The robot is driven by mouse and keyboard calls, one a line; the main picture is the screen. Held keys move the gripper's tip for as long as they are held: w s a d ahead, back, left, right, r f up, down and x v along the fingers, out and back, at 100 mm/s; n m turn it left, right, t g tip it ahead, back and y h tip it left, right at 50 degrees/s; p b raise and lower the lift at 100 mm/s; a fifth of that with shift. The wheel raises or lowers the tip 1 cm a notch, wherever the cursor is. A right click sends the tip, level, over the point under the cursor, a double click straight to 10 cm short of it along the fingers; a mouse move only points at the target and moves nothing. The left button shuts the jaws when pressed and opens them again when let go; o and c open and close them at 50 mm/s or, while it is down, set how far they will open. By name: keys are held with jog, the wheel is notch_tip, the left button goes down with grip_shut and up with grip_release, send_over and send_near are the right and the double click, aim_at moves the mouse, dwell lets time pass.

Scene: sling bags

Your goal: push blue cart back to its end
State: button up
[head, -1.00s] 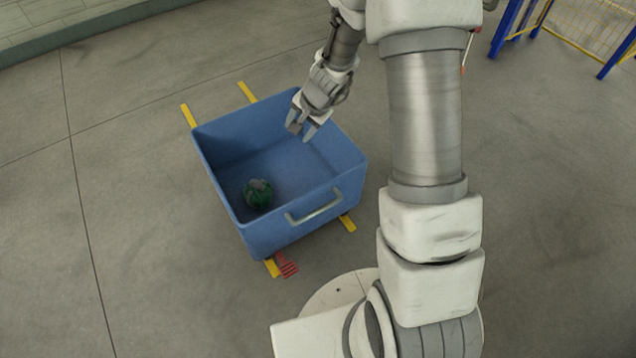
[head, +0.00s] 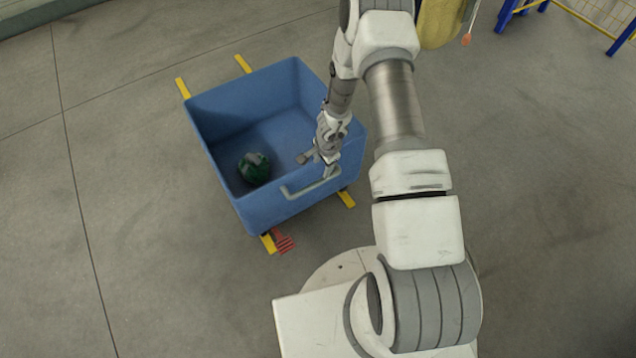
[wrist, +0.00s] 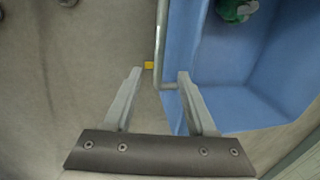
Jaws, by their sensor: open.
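The blue cart (head: 232,192) is an open box standing over yellow floor strips. A metal bar handle (head: 310,190) is on its near side. My gripper (head: 318,164) is at the right end of the handle, with its fingers pointing down. In the wrist view my gripper (wrist: 159,73) is open, and the handle (wrist: 160,35) runs between the two fingers, with the cart's blue wall (wrist: 190,50) to the right. The fingers are not closed on the bar; I cannot tell whether one touches it.
A dark green round object (head: 253,168) lies inside the cart. Yellow strips (head: 346,199) stick out at the cart's near and far sides. A red striped mark (head: 284,242) lies by the near left strip. A blue and yellow mesh frame (head: 590,20) stands at top right. The floor left is clear.

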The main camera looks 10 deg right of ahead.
aim_at(318, 182)
jog(key=f+b, duration=0.1)
jog(key=f, duration=0.3)
jog(key=w+f+b, duration=0.1)
jog(key=f, duration=0.3)
jog(key=w+f+b, duration=0.1)
jog(key=f, duration=0.3)
jog(key=shift+w+a, duration=0.1)
jog(key=shift+a, duration=0.25)
grip_shut()
dwell(0.7)
